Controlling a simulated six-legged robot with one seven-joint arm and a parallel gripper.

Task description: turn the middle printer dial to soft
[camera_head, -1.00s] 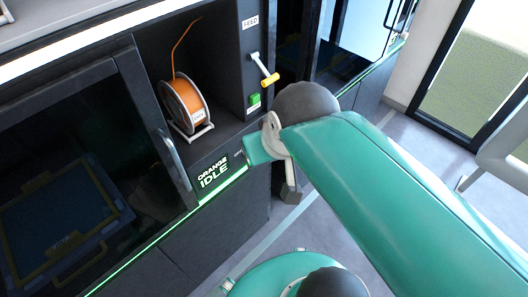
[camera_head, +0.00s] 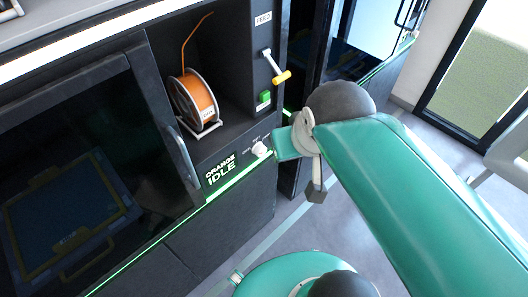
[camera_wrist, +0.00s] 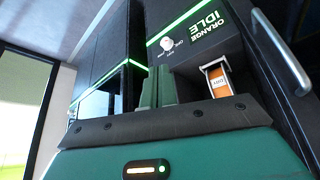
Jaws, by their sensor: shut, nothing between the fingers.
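The white dial (camera_head: 261,149) sits on the dark printer front, just right of the ORANGE IDLE display (camera_head: 221,170). It also shows in the wrist view (camera_wrist: 167,44), with small labels around it too fine to read. Which label it points at I cannot tell. My gripper (camera_wrist: 157,72) is shut and empty in the wrist view, its two green fingers side by side. The fingertips lie just below the dial in that picture, seemingly apart from it. In the head view my green wrist part is just right of the dial; the fingertips are not clear there.
An orange filament spool (camera_head: 194,101) stands in the open bay above the display. A yellow-tipped feed lever (camera_head: 281,76) and a green button (camera_head: 264,97) are on the panel above the dial. A door handle (camera_head: 184,158) sticks out at left. Open floor lies to the right.

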